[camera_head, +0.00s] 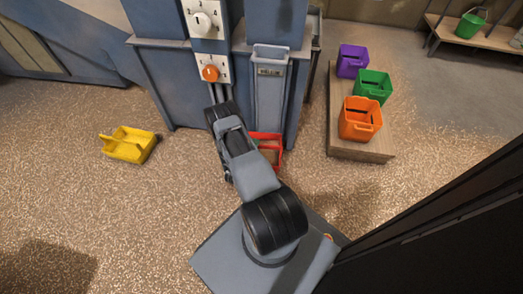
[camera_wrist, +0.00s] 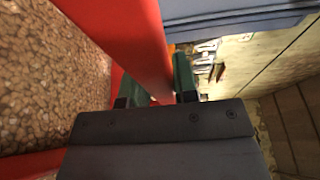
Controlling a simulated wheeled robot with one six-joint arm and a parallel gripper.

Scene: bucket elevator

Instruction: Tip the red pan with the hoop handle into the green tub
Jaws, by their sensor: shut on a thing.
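The red pan (camera_head: 279,140) is partly hidden behind my arm in the head view, low in front of the blue machine below its grey chute. Its inside looks brown; I cannot tell what it holds. In the wrist view my gripper (camera_wrist: 157,80) is shut on a broad red bar (camera_wrist: 125,35), part of the pan's hoop handle. More red shows at the lower left. My gripper is hidden by my arm in the head view. The green tub (camera_head: 374,86) stands upright on a low wooden bench at the right, apart from the pan.
On the same bench (camera_head: 362,150) are a purple tub (camera_head: 352,61) behind the green one and an orange tub (camera_head: 360,119) in front. A yellow pan (camera_head: 129,145) lies on the floor at left. A green bucket (camera_head: 471,24) sits on a far shelf. Floor between pan and bench is clear.

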